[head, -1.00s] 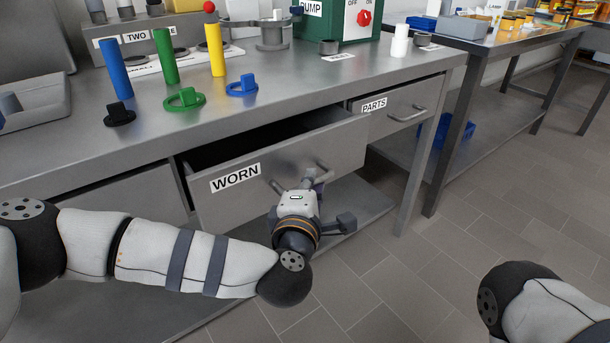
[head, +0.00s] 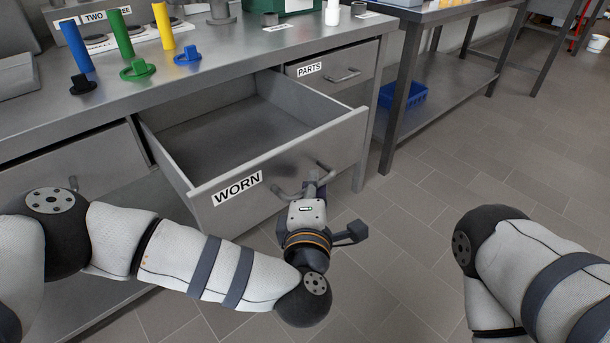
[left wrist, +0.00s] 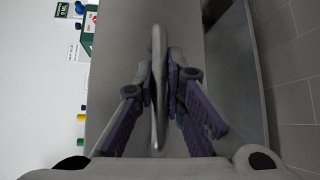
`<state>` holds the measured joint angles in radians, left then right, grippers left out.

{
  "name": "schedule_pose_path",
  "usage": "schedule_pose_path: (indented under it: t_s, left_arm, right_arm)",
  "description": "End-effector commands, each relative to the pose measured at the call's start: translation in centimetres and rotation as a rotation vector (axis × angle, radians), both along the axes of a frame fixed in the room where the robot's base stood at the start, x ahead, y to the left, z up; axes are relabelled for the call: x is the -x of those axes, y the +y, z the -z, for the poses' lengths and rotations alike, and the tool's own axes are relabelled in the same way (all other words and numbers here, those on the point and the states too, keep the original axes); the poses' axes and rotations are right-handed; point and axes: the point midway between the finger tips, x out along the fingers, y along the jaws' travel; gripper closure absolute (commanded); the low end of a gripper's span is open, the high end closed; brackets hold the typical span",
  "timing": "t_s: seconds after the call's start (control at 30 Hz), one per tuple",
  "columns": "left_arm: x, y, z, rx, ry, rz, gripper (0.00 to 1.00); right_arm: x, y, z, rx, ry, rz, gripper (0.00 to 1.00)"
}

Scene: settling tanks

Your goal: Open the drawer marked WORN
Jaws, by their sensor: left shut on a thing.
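The drawer marked WORN (head: 291,162) is pulled well out of the steel bench in the head view. Its visible inside is bare. The label WORN is at the left of its front. My left gripper (head: 312,186) is at the bar handle (head: 286,195) on the drawer front, shut on it. In the left wrist view the fingers (left wrist: 160,85) close on both sides of the handle (left wrist: 157,110). The handle's middle is partly hidden by the gripper in the head view. My right arm shows at the lower right, but its gripper is out of view.
A shut drawer marked PARTS (head: 345,75) is to the right, with its own handle. Blue, green and yellow posts (head: 121,34) stand on the bench top. A blue bin (head: 403,95) sits on the neighbouring table's lower shelf. The tiled floor before the drawer is clear.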

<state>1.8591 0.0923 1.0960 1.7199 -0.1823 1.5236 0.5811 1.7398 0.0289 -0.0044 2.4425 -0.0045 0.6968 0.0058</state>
Motion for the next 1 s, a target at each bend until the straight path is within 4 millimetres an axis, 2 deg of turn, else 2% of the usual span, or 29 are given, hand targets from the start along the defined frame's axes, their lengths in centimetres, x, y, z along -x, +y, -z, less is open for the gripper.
schedule_pose_path:
  t_s: [0.4, 0.43, 0.5, 0.53, 0.83, 0.93, 1.0]
  left_arm:
    - [0.3, -0.3, -0.1, 0.004, -0.003, 0.002, 1.0]
    - [0.3, -0.3, -0.1, 0.004, -0.003, 0.002, 0.87]
    - [0.3, -0.3, -0.1, 0.003, -0.003, 0.001, 0.71]
    - [0.2, -0.3, -0.1, 0.003, -0.003, 0.001, 0.69]
    - [0.5, -0.2, 0.0, 0.001, 0.0, 0.002, 0.69]
    - [2.0, 0.0, -0.2, 0.001, 0.001, 0.003, 0.69]
    - [3.8, 0.3, -0.4, 0.001, 0.002, 0.005, 0.69]
  right_arm:
    - [0.0, 0.0, -0.1, 0.0, -0.001, 0.0, 0.6]
    - [0.0, 0.0, -0.1, 0.0, -0.001, 0.0, 0.6]
    - [0.0, 0.0, -0.1, 0.0, -0.001, 0.0, 0.6]
    - [0.0, 0.0, -0.1, 0.0, -0.001, 0.0, 0.6]
    - [0.0, 0.0, -0.1, 0.0, -0.001, 0.0, 0.6]
    - [0.0, 0.0, -0.1, 0.0, -0.001, 0.0, 0.6]
    - [0.0, 0.0, -0.1, 0.0, -0.001, 0.0, 0.6]
